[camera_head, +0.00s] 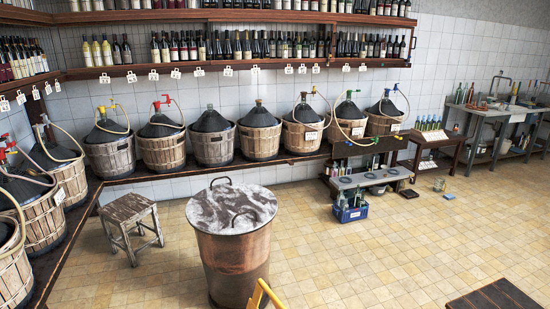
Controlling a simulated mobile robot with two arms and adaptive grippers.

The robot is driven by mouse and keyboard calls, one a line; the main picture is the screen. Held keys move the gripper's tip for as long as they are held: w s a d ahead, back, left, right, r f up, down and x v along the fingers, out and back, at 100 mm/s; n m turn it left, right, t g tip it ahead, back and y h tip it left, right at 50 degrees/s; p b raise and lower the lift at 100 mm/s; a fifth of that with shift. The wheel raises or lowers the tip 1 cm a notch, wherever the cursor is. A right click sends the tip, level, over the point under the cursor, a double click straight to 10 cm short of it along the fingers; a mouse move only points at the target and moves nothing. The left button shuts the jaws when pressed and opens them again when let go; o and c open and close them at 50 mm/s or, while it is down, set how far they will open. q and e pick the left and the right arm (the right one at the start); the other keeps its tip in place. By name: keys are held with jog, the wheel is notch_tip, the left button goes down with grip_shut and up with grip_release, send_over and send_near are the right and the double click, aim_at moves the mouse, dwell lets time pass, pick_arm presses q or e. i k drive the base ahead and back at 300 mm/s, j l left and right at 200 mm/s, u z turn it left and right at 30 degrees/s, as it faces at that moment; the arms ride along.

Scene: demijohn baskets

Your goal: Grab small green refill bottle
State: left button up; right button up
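Several small bottles stand in a blue crate (351,214) on the floor at centre right; a greenish bottle (343,202) is among them. The bottles are small in the picture, and I cannot tell which one is the small green refill bottle. Neither of my grippers shows in the head view.
A copper drum (235,262) with a lid stands in the front middle, a wooden stool (131,222) left of it. A yellow bar (262,295) shows at the bottom edge. A dark wooden table corner (495,296) is at bottom right. Tiled floor (400,250) between is clear.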

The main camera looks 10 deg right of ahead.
aim_at(362, 204)
jog(key=i+j, duration=0.45)
jog(key=j, duration=0.15)
jog(key=i+j, duration=0.9)
jog(key=j, duration=0.25)
